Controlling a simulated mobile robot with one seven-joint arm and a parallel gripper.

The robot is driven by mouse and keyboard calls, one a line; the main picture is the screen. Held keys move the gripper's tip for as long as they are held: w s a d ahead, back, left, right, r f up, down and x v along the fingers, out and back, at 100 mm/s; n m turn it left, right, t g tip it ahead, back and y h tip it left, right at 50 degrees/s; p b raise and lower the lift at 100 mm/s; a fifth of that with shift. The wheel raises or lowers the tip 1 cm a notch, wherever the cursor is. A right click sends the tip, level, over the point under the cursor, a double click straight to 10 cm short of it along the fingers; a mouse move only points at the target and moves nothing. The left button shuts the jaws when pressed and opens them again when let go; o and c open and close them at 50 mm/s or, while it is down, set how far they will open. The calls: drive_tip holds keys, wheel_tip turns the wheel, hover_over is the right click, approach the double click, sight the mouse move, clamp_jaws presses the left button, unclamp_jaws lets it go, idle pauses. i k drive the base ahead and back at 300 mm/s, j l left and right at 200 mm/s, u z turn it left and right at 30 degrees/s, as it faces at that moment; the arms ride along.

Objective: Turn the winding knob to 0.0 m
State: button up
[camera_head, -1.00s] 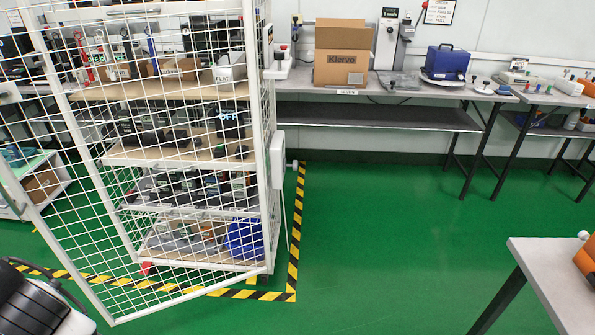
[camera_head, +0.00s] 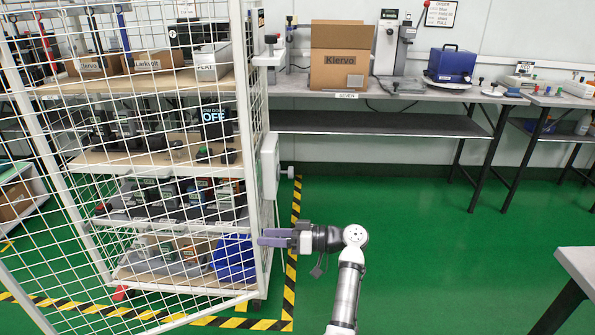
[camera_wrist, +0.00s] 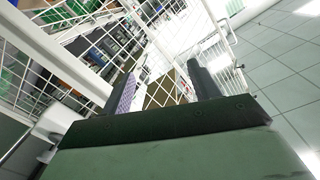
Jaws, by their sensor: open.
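A white box (camera_head: 270,166) is fixed to the right side of the wire cage, with a small pale knob (camera_head: 288,172) sticking out to the right. I cannot tell for certain that this is the winding knob, and no scale or reading is legible. My gripper (camera_head: 261,237) is below that box, pointing left, with its purple-grey fingers close to the cage's right post; contact cannot be judged. In the wrist view my gripper (camera_wrist: 161,72) has its two fingers apart with nothing held between them. Wire mesh shows beyond them.
The wire cage (camera_head: 252,110) holds shelves of boxes and devices, with its mesh door (camera_head: 40,220) swung toward me. A long bench (camera_head: 440,94) stands behind with a carton (camera_head: 341,55). A table corner (camera_head: 580,265) juts in at right. Green floor between is clear.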

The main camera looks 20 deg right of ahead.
sight(290, 172)
drive_tip(key=i+l, duration=0.45)
drive_tip(key=l, duration=0.15)
drive_tip(key=i+l, duration=0.45)
drive_tip(key=l, duration=0.1)
